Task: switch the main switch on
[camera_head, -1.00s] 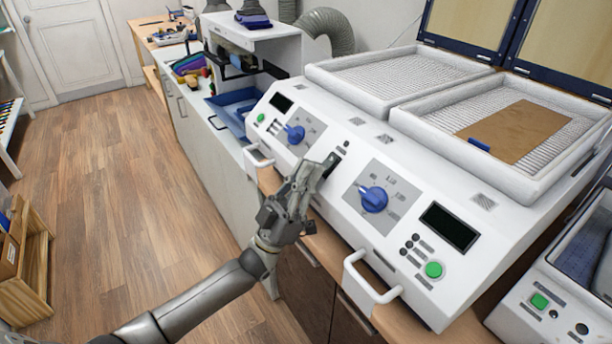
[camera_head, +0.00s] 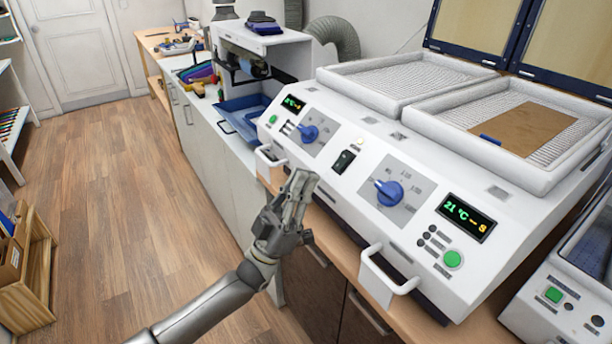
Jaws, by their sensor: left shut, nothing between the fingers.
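The main switch (camera_head: 343,161) is a black rocker on the sloped front panel of the white forming machine (camera_head: 330,195), between two blue knobs. A small lamp (camera_head: 359,143) above it glows pale. The right display (camera_head: 466,217) is lit and reads 21 °C; the left display (camera_head: 293,103) is lit too. My left gripper (camera_head: 303,176) is shut and empty, just left of and below the switch, apart from it. My right gripper is not in view.
The right blue knob (camera_head: 389,193) and a white handle (camera_head: 388,274) stick out near my left gripper. A brown sheet (camera_head: 524,128) lies on the right mesh tray. A second machine (camera_head: 563,290) stands at the lower right.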

